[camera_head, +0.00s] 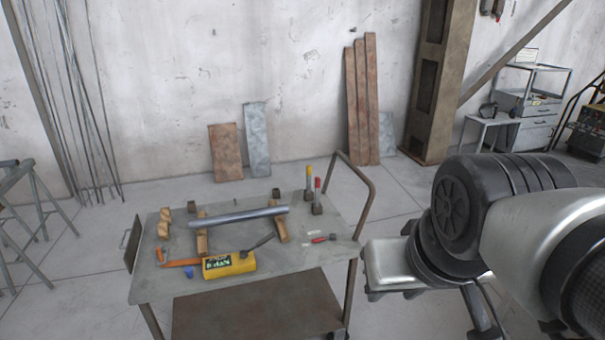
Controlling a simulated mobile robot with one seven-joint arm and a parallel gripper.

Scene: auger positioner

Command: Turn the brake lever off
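Each rises from a small dark base. I cannot tell from this view which is the brake lever or how it is set. My arm fills the right side, and its silver end block (398,266) hangs beside the cart's right edge, apart from the levers. My gripper's fingers cannot be made out clearly. Nothing is seen held.
The cart top (160,290) carries a metal pipe (240,216) on wooden supports, a yellow box (230,265), an orange tool (182,263) and a red-handled tool (320,239). A push handle (366,205) rises at the cart's right. Boards lean on the wall.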

